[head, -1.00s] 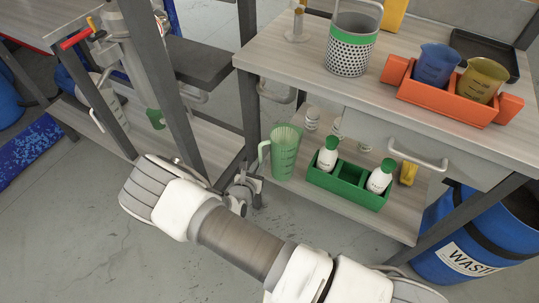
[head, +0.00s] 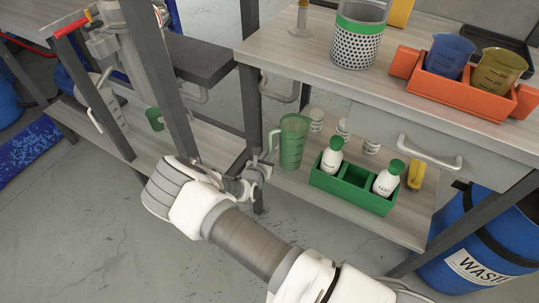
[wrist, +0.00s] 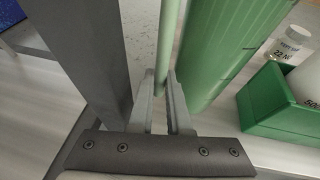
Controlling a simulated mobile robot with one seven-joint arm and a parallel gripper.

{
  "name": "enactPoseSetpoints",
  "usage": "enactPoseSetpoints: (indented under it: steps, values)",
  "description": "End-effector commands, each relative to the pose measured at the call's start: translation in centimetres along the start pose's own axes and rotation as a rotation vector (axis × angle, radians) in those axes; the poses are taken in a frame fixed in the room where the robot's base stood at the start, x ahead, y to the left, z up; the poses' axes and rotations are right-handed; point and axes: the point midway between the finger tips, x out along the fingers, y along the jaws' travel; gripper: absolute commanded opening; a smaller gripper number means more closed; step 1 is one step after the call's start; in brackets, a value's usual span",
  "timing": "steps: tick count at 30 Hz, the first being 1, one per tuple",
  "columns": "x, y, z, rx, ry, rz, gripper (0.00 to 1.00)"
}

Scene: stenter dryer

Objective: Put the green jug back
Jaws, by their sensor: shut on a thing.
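The green jug (head: 296,145) is upright at the left end of the lower shelf (head: 375,225), left of the green crate. Its handle faces left, towards my gripper (head: 266,170). In the wrist view my gripper (wrist: 160,98) is shut on the jug's handle (wrist: 168,45), with a finger on each side. The jug body (wrist: 225,50) stands just right of the fingers. The jug's base is not in the wrist view, and I cannot tell whether it touches the shelf.
A dark table leg (head: 250,120) stands close left of my gripper. The green crate (head: 350,193) with two white bottles is just right of the jug. Several white containers stand behind. The tabletop (head: 310,58) overhangs the shelf.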

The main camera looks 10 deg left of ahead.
Motion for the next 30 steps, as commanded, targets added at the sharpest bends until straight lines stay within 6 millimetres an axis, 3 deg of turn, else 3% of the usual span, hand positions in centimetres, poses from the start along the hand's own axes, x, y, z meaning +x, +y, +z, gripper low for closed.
enactPoseSetpoints:
  steps: [5, 6, 8, 18, 23, 30]
  values:
    - [0.1, 0.0, -0.2, 0.000, 0.000, -0.001, 0.00]
    - [0.1, 0.0, -0.2, 0.000, 0.001, -0.001, 0.19]
    - [0.1, 0.0, -0.2, 0.000, 0.001, 0.000, 0.28]
    - [-0.1, 0.0, 0.1, -0.001, 0.000, 0.000, 0.28]
    - [-2.2, 0.1, 0.4, -0.001, 0.002, 0.001, 0.28]
    - [-7.5, 0.1, 0.4, -0.001, 0.003, 0.001, 0.28]
